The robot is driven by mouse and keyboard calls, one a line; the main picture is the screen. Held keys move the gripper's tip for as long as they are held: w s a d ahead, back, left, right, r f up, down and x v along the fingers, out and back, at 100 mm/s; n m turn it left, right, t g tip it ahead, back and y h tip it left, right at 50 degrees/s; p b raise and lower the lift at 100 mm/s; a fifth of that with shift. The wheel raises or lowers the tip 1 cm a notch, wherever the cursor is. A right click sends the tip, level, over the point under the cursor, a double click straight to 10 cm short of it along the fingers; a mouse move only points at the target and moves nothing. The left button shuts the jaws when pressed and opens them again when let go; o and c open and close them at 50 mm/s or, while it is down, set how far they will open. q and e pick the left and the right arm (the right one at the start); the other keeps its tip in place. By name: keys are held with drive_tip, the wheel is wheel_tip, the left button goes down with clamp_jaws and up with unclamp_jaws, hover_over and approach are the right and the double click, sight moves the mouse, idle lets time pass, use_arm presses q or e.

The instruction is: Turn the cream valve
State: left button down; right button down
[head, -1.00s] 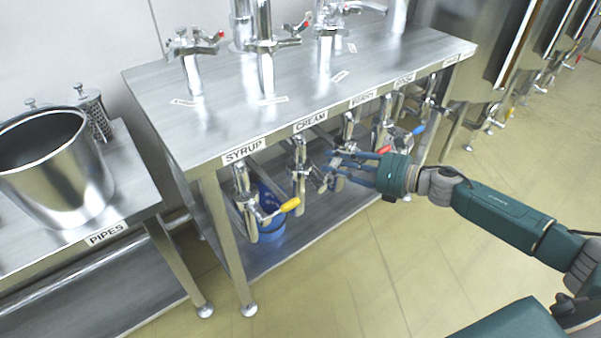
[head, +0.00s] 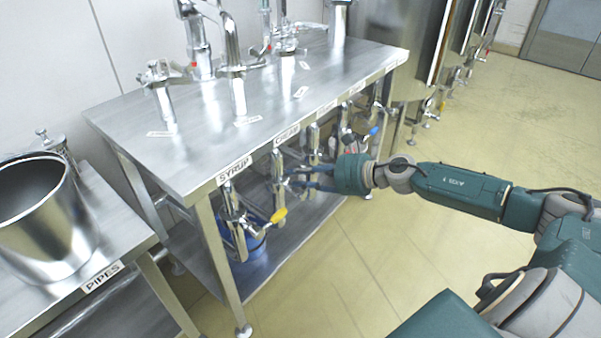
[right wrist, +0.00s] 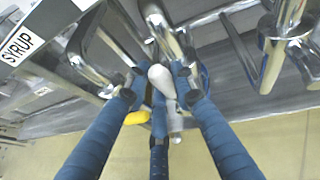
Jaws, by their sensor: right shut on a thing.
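The CREAM label (head: 286,134) is on the front edge of the steel table, and the metal cream valve (head: 277,172) hangs beneath it. My right gripper (head: 298,179) reaches in from the right at this valve. In the right wrist view, its blue fingers (right wrist: 162,90) are shut on the pale cream handle (right wrist: 160,76), which lies between the fingertips. In the head view the fingers hide the handle. My left gripper is not in view.
The syrup valve with its yellow handle (head: 279,215) hangs close on the left, under the SYRUP label (head: 234,170). Other valves, one with a blue handle (head: 374,131), hang to the right. A blue bucket (head: 249,245) stands on the lower shelf. The floor in front is clear.

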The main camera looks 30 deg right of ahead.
drive_tip(key=shift+w+d+r, duration=0.1)
drive_tip(key=shift+d+r, duration=0.1)
drive_tip(key=shift+d, duration=0.05)
drive_tip(key=c, duration=1.4)
unclamp_jaws()
drive_tip(key=shift+c, duration=0.2)
drive_tip(key=shift+a+f, duration=0.1)
